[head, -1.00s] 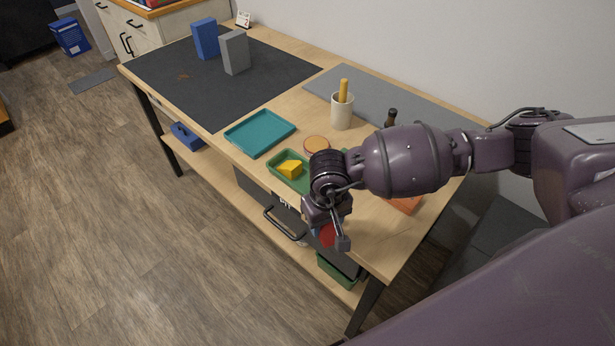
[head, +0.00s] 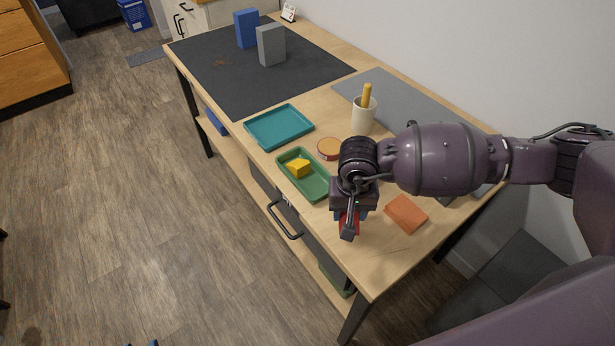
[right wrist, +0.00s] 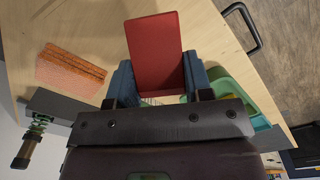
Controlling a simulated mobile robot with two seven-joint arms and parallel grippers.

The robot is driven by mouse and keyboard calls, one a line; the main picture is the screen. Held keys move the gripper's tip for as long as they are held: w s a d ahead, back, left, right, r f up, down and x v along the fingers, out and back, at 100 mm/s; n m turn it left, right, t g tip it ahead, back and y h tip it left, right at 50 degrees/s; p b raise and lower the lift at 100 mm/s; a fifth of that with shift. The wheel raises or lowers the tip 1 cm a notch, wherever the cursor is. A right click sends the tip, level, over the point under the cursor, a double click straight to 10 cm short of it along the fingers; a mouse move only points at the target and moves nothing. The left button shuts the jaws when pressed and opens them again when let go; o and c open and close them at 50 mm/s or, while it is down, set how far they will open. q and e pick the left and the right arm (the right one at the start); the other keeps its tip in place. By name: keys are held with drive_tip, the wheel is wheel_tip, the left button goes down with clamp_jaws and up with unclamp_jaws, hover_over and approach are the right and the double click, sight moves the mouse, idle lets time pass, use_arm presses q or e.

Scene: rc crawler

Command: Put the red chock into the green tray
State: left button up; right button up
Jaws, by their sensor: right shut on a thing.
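The red chock (right wrist: 155,50) is between the blue-padded fingers of my right gripper (right wrist: 158,82) in the right wrist view, and the gripper is shut on it. In the head view the chock (head: 353,222) shows only in part below my right gripper (head: 348,222), near the table's front edge. The green tray (head: 317,191) lies on the table just left of the gripper, with a yellow block (head: 299,168) in it. Part of the green tray (right wrist: 240,88) also shows in the right wrist view. My left gripper is not in view.
A teal tray (head: 279,127) lies beyond the green one. Blue (head: 246,29) and grey blocks (head: 271,45) stand on the dark mat.

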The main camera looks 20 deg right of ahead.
drive_tip(key=w+a+r+m, duration=0.1)
drive_tip(key=w+r+m, duration=0.5)
drive_tip(key=m, duration=0.5)
wheel_tip(320, 180, up, 11)
drive_tip(key=m, duration=1.7)
hover_over(318, 190)
drive_tip(key=shift+m, duration=0.3)
wheel_tip(318, 190, down, 15)
drive_tip(key=shift+a+r+b, duration=0.1)
drive_tip(key=shift+b, duration=0.8)
wheel_tip(318, 190, down, 5)
drive_tip(key=shift+s+r+b, duration=0.1)
drive_tip(key=shift+b, duration=0.35)
drive_tip(key=shift+f, duration=0.4)
drive_tip(key=shift+r, duration=0.1)
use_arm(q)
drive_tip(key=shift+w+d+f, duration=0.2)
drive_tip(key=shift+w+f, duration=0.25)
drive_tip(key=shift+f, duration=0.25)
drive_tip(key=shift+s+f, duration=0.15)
use_arm(e)
drive_tip(key=shift+f, duration=0.2)
